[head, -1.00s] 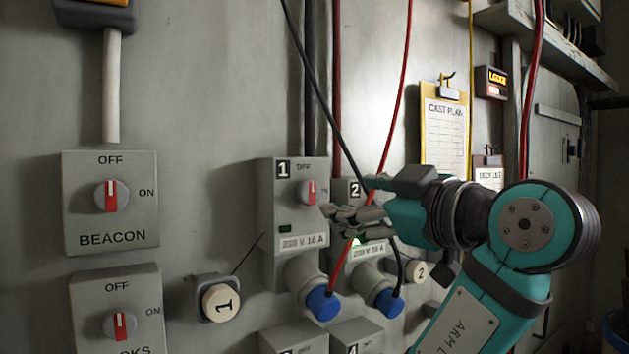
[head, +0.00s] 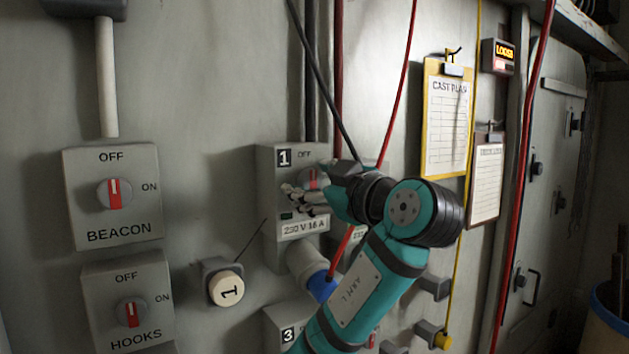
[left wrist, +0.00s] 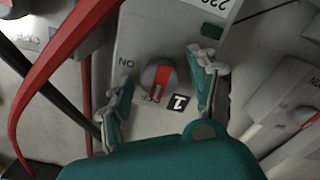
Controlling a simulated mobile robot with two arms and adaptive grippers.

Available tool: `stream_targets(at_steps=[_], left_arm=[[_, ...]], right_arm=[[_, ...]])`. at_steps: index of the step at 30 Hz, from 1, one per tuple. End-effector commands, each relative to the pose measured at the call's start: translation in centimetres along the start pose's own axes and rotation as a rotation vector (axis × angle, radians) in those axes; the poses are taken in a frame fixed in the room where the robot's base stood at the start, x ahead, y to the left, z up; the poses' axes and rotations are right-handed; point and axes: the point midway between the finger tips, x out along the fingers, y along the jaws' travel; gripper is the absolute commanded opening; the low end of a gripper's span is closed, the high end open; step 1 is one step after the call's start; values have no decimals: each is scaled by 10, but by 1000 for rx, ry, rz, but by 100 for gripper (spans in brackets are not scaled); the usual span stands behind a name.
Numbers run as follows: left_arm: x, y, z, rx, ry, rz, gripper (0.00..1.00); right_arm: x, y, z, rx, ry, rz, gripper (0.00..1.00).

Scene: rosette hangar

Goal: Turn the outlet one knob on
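The outlet one box (head: 263,225) is a grey wall unit marked 1, with a grey knob (head: 309,178) with a red bar near its top. In the left wrist view, seen nearly upside down, the knob (left wrist: 158,77) has its red bar toward the OFF label; the ON label is off to the side. My left gripper (head: 303,194) is in front of the box and partly covers the knob in the head view. Its fingers (left wrist: 165,76) are spread on either side of the knob with gaps, holding nothing. My right gripper is out of view.
A red cable (left wrist: 60,55) and a black cable (head: 325,85) run close to my gripper. A blue plug (head: 321,285) sits below.

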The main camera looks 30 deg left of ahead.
Motion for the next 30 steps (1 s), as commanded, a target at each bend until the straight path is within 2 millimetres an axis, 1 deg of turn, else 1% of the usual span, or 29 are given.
stream_targets(at_steps=[1, 9, 11, 12, 17, 23, 30], left_arm=[[0, 0, 0, 0, 0, 0, 52], [0, 0, 0, 0, 0, 0, 17], [0, 0, 0, 0, 0, 0, 9], [0, 0, 0, 0, 0, 0, 7], [0, 0, 0, 9, -1, 0, 7], [0, -1, 2, 71, -3, 0, 7], [-1, -2, 4, 243, -3, 2, 7]], right_arm=[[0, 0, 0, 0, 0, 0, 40], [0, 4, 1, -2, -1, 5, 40], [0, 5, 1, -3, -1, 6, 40], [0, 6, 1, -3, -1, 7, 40], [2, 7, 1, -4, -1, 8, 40], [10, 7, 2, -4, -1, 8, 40], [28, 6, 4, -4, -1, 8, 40]])
